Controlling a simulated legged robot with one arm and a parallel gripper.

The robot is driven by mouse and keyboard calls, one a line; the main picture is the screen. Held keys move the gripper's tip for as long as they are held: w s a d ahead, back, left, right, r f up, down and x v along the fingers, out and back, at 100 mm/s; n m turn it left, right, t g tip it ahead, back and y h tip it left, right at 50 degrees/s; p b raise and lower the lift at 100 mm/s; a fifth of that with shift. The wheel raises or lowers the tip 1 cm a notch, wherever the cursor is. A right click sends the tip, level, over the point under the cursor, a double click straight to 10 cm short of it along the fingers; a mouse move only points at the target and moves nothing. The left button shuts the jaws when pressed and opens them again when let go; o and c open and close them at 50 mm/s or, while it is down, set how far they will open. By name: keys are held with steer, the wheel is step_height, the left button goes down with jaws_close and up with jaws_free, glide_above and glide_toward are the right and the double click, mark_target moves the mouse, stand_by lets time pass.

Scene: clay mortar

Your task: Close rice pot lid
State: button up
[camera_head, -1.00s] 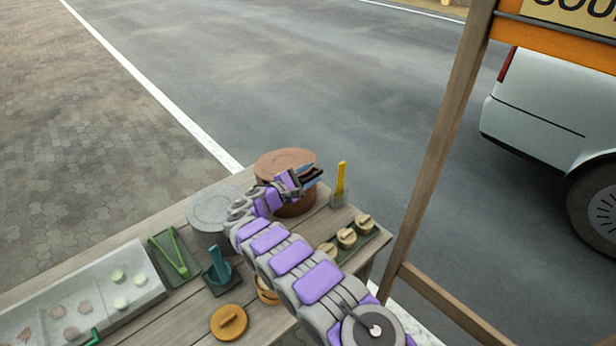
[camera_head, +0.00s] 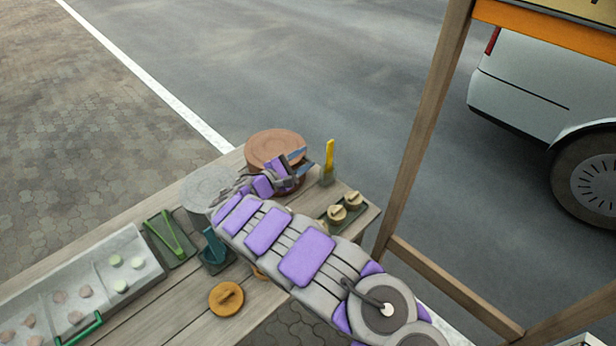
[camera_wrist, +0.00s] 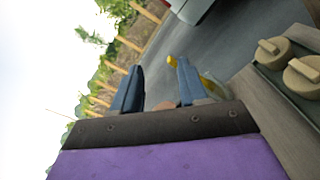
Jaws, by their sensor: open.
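A round orange-brown lid (camera_head: 226,298) with a bar handle lies flat on the table front. A tan round vessel (camera_head: 259,272) shows only as a sliver beside it, mostly hidden by my arm; I cannot tell if it is the rice pot. A large reddish-brown round pot (camera_head: 272,146) stands at the back with its flat top showing. My gripper (camera_head: 300,161) is at this pot's right side, partly in front of it; contact cannot be told. In the wrist view, its blue fingers (camera_wrist: 158,88) are apart with nothing seen held between them.
A grey round pot (camera_head: 207,185) stands left of my arm. A yellow-handled tool (camera_head: 330,158) stands upright right of my gripper. Small lidded tan pots (camera_head: 345,206) sit on a dark tray. A wooden post (camera_head: 425,130) rises right.

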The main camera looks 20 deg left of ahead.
steer(key=s+d+p, duration=0.1)
steer(key=s+d, duration=0.3)
steer(key=s, duration=0.3)
steer(key=shift+s+r, duration=0.35)
steer(key=shift+d, duration=0.1)
